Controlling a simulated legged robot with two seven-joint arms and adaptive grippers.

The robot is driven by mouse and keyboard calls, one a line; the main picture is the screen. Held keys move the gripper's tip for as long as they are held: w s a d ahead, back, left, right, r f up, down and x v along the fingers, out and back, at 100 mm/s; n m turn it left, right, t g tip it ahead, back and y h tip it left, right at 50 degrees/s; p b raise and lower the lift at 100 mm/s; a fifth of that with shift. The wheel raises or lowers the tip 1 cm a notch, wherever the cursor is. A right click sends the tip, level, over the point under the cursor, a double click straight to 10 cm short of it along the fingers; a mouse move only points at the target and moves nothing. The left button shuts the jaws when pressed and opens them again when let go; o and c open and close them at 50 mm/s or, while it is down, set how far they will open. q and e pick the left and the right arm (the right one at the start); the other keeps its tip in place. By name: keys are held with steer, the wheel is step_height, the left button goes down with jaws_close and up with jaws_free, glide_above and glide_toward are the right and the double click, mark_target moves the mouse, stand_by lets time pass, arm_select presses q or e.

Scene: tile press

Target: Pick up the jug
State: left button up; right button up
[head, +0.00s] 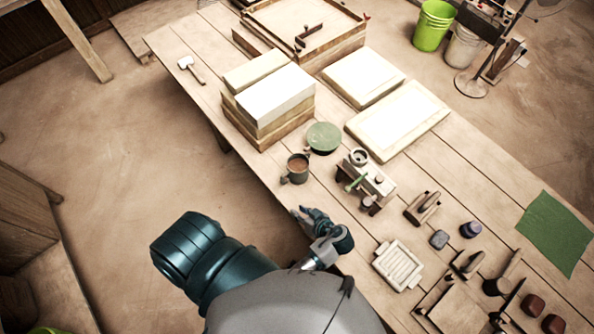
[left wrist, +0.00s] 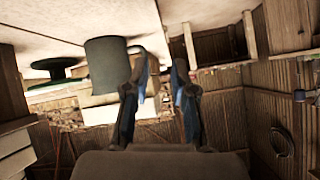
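The jug (head: 298,168) is a dark grey-green cup-shaped vessel with brown contents, standing upright near the table's left edge. In the left wrist view the jug (left wrist: 106,66) is left of the fingers, and its handle (left wrist: 148,52) reaches across beyond the fingertips. My left gripper (head: 313,216) is below the jug in the head view, near the table edge. In the left wrist view my left gripper (left wrist: 161,75) is open, with an empty gap between its fingers. Whether a finger touches the handle is unclear. My right gripper is not in view.
A green disc (head: 324,137) stands just behind the jug. A small wooden stand with tools (head: 374,178) is to its right. Stacked boards (head: 275,97) lie farther back. Floor (head: 150,190) is open left of the table (head: 425,165).

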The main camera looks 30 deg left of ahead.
arm_select(q)
step_height(320, 180, up, 4)
steer(key=w+d+n+t+y, duration=0.1)
steer(key=w+d+n+y, duration=0.1)
steer(key=w+d+n, duration=0.1)
steer(key=p, duration=0.2)
glide_toward(283, 181)
steer(key=x, duration=0.4)
steer(key=shift+a, duration=0.15)
steer(key=shift+y, duration=0.3)
steer(key=x, duration=0.2)
steer(key=p+x, duration=0.1)
steer(key=x, duration=0.1)
steer(key=shift+w+a+f, duration=0.2)
steer(key=shift+w+f, duration=0.1)
steer(key=shift+a+f, duration=0.1)
steer(key=shift+a, duration=0.15)
steer(key=shift+c, duration=0.5)
jaws_close()
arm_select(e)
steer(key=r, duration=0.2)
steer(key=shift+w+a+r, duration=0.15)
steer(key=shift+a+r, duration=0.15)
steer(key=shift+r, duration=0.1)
